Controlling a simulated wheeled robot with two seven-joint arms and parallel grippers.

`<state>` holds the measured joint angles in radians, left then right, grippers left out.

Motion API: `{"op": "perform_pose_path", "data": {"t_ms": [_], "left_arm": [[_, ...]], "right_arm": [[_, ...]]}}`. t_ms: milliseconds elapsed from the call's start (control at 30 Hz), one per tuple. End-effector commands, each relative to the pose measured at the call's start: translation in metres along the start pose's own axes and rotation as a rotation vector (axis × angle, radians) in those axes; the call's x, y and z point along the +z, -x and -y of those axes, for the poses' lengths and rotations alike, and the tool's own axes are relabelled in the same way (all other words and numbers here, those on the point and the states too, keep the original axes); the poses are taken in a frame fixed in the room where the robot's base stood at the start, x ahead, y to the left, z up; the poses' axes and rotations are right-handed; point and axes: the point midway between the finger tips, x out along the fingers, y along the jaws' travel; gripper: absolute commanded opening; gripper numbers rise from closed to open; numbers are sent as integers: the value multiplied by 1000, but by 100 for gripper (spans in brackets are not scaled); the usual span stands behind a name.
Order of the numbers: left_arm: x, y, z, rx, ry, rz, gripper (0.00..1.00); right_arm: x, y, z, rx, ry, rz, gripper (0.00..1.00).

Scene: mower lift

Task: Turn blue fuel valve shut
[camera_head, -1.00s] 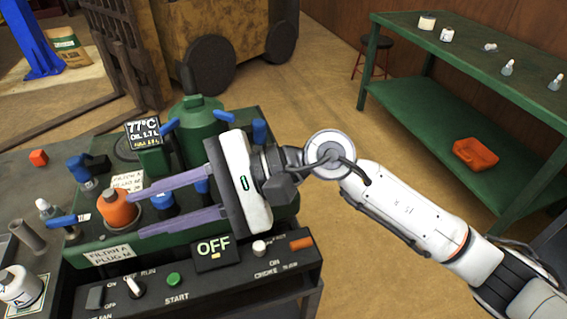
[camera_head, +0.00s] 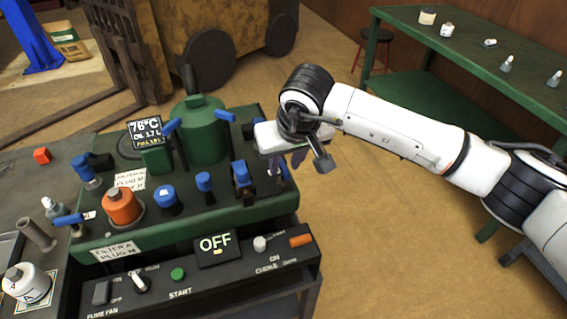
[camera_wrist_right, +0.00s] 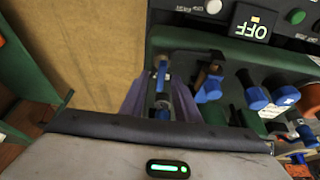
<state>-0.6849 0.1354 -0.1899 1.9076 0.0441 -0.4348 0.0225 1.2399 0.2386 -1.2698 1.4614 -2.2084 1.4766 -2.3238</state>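My right gripper (camera_head: 286,160) points down at the right end of the green machine in the head view. In the right wrist view its two purple fingers (camera_wrist_right: 160,100) stand apart, one on each side of a narrow blue valve handle (camera_wrist_right: 162,73). I see no clear contact between fingers and handle. In the head view the hand and wrist hide most of this handle. Which blue part is the fuel valve is not readable from a label. My left gripper is not in view.
The green machine (camera_head: 190,222) carries other blue handles and knobs, such as a blue T-handle (camera_head: 241,174) and blue knob (camera_head: 204,182), plus an orange filter (camera_head: 120,206). A display reads OFF (camera_head: 216,246). A green bench (camera_head: 500,100) stands at right; the floor between is clear.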

Motion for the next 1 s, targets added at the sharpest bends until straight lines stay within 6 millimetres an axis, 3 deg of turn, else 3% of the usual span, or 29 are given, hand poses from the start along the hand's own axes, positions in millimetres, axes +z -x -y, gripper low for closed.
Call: {"op": "perform_pose_path", "data": {"t_ms": [200,500,533,700,1000], "left_arm": [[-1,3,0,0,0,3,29],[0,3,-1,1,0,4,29],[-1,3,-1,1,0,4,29],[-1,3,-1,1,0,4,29],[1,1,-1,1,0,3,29]], "right_arm": [[0,-22,1,-3,-1,1,29],[0,-25,1,-2,0,-1,29],[0,-25,1,-2,0,-1,27],[0,-25,1,-3,0,0,0],[0,-25,1,4,-15,-1,0]]}}
